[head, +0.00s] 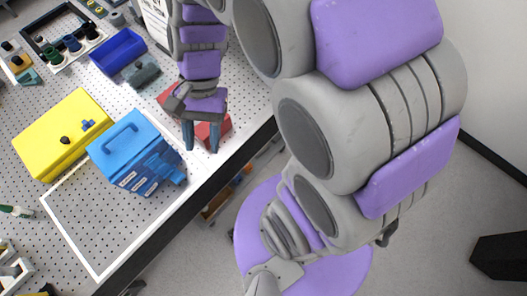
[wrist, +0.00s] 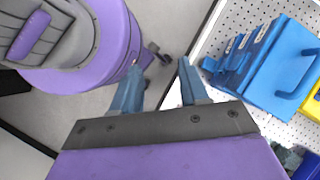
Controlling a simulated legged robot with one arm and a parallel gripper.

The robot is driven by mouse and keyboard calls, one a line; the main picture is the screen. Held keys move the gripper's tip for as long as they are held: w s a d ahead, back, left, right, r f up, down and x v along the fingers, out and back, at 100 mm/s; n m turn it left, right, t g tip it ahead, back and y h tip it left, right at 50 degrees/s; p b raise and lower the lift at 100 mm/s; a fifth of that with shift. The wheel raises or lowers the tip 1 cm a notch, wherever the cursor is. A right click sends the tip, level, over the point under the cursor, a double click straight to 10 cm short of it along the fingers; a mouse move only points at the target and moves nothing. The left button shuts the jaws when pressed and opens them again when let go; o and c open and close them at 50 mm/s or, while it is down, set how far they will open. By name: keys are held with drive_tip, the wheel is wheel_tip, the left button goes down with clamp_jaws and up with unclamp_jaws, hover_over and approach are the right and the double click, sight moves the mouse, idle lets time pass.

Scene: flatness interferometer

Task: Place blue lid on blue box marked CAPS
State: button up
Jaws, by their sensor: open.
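A blue box (head: 150,172) stands on the perforated bench, with white labels and protruding blue parts on its front; the label text is too small to read. A blue lid-like top with a handle (head: 118,138) appears to sit on it; I cannot tell whether it is a separate lid. The box also shows at the right of the wrist view (wrist: 285,65), its handle at the far right. My gripper (head: 201,151) points down, open and empty, to the right of the box near the bench's edge. Its two fingers show apart in the wrist view (wrist: 160,66).
A yellow box (head: 60,135) with a dark knob stands left of the blue box. An open blue tray (head: 117,50) and a grey-green block (head: 142,74) lie behind. Red pieces (head: 222,128) sit beside my gripper. Bare bench (head: 95,225) lies in front, inside a white outline.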

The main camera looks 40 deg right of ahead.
drive_tip(key=s+d+n+t+h, duration=0.2)
drive_tip(key=s+d+n+h, duration=0.2)
drive_tip(key=s+d+n, duration=0.3)
drive_tip(key=s+d, duration=0.1)
drive_tip(key=s, duration=0.2)
drive_tip(key=shift+s+d+f+n+t, duration=0.15)
drive_tip(key=shift+d+f+n+t, duration=0.15)
drive_tip(key=shift+f+n, duration=0.1)
wheel_tip(320, 180, down, 3)
drive_tip(key=shift+d+r+b, duration=0.15)
drive_tip(key=shift+r+b, duration=0.05)
drive_tip(key=shift+b, duration=1.05)
